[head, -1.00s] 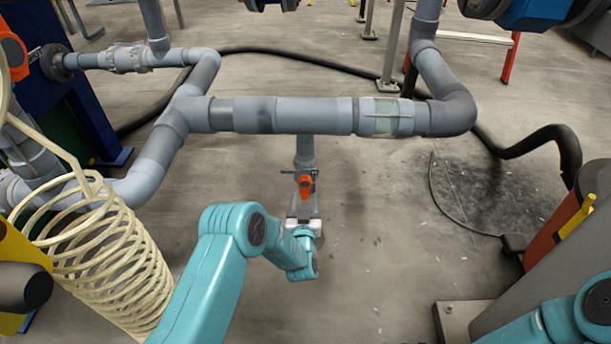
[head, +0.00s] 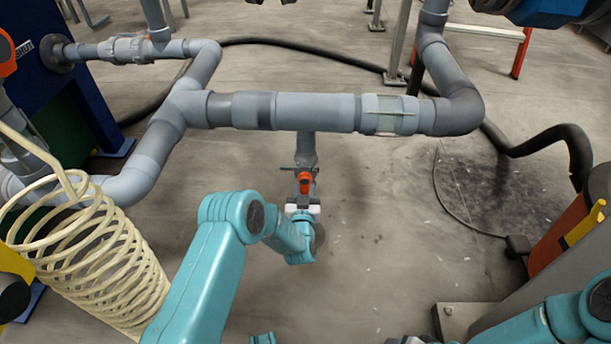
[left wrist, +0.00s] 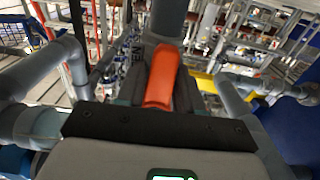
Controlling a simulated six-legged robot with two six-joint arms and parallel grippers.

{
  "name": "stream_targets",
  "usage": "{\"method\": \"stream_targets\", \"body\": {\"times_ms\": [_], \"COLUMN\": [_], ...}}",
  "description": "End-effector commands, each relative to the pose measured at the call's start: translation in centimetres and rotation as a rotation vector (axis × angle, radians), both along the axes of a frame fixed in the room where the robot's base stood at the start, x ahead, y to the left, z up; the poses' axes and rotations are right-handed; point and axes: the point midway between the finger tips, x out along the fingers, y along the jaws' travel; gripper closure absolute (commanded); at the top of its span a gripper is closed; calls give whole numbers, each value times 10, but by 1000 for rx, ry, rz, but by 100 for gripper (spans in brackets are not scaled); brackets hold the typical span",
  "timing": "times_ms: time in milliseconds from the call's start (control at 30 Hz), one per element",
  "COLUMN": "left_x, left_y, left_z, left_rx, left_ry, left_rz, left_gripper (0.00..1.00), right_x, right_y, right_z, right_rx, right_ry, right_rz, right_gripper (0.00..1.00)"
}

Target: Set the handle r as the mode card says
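The orange valve handle (head: 305,182) is on the short upright grey pipe below the long horizontal pipe. I cannot tell from its marks which handle it is. My left gripper (head: 303,200) is right at it, coming from below in the picture. In the left wrist view the orange handle (left wrist: 161,76) lies between the two dark fingers of my left gripper (left wrist: 160,92), with one finger close along each side. Whether the fingers press on it cannot be made out. No readable mode card shows. My right arm shows at the lower right; its gripper is not clearly visible.
The horizontal grey pipe (head: 310,112) crosses beyond the handle. A cream coiled hose (head: 95,262) stands left of my left arm. A black hose (head: 545,143) and an orange-and-grey body (head: 570,235) are at the right. The floor right of the handle is open.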

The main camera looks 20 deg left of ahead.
Motion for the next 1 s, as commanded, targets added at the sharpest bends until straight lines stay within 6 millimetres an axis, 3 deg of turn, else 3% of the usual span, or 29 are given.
{"method": "stream_targets", "body": {"times_ms": [1000], "left_x": [-5], "left_y": [37], "left_z": [24], "left_rx": [982], "left_ry": [277], "left_rz": [18], "left_gripper": [100], "right_x": [0], "right_y": [0], "right_z": [9], "right_rx": [0], "right_ry": [0], "right_rz": [0], "right_gripper": [36]}}
